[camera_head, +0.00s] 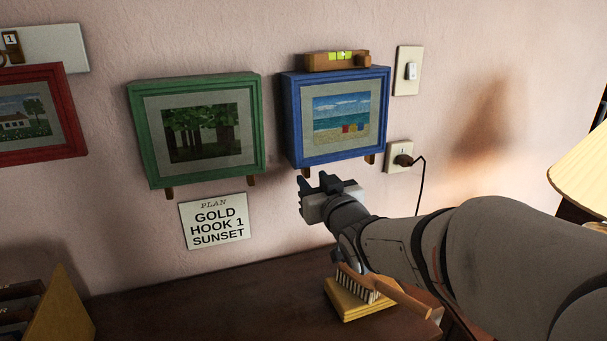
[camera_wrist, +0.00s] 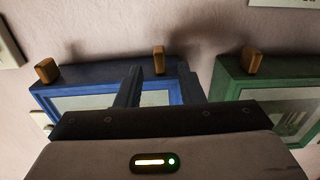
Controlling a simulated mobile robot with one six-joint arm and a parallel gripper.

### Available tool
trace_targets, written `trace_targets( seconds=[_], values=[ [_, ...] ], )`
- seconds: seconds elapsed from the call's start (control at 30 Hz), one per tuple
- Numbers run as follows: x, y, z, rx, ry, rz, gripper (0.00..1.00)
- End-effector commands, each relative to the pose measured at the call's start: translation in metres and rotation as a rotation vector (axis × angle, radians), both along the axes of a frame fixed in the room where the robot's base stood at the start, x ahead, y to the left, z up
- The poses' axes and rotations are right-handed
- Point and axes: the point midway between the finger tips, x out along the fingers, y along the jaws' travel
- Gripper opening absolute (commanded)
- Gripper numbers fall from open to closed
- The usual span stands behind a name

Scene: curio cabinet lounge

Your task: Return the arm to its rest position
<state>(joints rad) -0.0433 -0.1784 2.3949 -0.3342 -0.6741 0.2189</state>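My arm reaches in from the lower right in the head view. My gripper (camera_head: 322,184) is in front of the wall, just below the blue-framed beach picture (camera_head: 336,118). In the wrist view my gripper (camera_wrist: 160,72) shows two dark fingers standing apart, with nothing held between them. The blue frame (camera_wrist: 80,76) appears behind the fingers, upside down, and the green frame (camera_wrist: 275,89) is to its right. Whether the fingers touch the blue frame cannot be told.
A wooden level (camera_head: 337,61) lies on the blue frame. The green-framed forest picture (camera_head: 198,130) hangs left, above a sign (camera_head: 214,221). A brush (camera_head: 375,290) rests on a yellow block (camera_head: 347,302) beneath my arm. A plug (camera_head: 403,160) and lampshade (camera_head: 585,170) are right.

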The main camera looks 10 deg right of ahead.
Motion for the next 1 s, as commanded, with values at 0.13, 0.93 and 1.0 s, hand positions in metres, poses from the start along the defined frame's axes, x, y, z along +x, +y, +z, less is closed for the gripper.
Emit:
trace_targets(
  seconds=[0.13, 0.93, 1.0],
  values=[
    [-0.003, -0.001, -0.001, 0.000, 0.001, 0.000, 0.35],
    [-0.103, -0.064, 0.006, -0.115, 0.761, -0.255, 0.35],
    [-0.131, -0.067, 0.008, -0.123, 0.892, -0.267, 0.35]
  ],
)
